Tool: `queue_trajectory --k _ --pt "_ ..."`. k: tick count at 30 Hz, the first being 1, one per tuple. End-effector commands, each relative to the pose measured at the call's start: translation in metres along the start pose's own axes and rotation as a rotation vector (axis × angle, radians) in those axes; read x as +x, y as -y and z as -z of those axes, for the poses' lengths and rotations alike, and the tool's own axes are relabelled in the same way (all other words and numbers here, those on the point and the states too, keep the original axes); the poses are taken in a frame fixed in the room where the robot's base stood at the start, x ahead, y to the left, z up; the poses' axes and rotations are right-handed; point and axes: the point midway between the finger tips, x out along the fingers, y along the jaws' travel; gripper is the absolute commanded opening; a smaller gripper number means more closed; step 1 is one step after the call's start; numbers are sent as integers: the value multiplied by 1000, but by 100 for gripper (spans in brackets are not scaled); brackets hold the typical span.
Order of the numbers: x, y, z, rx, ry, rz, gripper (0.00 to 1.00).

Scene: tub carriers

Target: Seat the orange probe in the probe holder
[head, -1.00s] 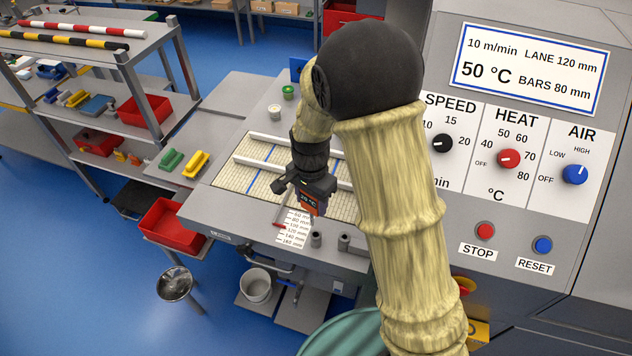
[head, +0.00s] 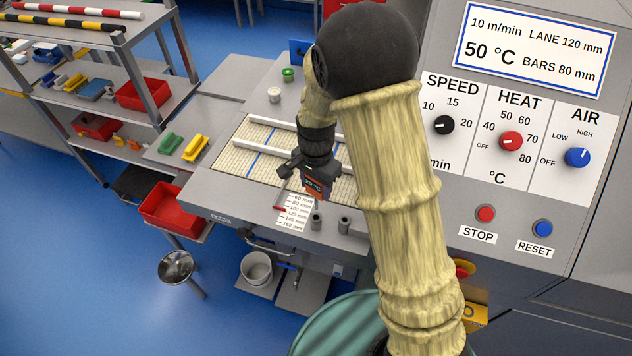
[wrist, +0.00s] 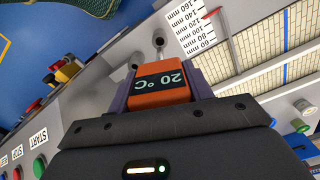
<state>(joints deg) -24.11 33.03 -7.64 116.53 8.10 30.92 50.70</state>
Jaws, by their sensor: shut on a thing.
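The orange probe (head: 317,188) has a dark display reading 20 °C. My gripper (head: 316,180) is shut on it and holds it above the front edge of the grey bench. In the wrist view the probe (wrist: 158,98) sits between the two fingers of my gripper (wrist: 160,90), its display facing the camera. Two short grey cylinders with dark open tops stand on the bench, a left one (head: 317,221) and a right one (head: 344,225). They look like holders, but I cannot tell which is the probe holder. The probe is apart from both, its lower end hidden in the wrist view.
A white millimetre scale (head: 296,213) with a red pointer lies left of the cylinders. Behind is a belt with white bars (head: 262,150). The control panel (head: 510,150) rises at the right. A red tray (head: 172,208) is at the left.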

Motion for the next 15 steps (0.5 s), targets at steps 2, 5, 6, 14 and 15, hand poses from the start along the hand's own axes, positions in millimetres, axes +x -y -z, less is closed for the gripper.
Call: queue_trajectory --k 2,5,6,14,15 --pt "10 0 0 0 0 0 23" --pt "18 0 0 0 0 0 23" --pt "21 0 0 0 0 0 23" --pt "31 0 0 -1 0 0 23" --pt "31 0 0 -1 0 0 23"
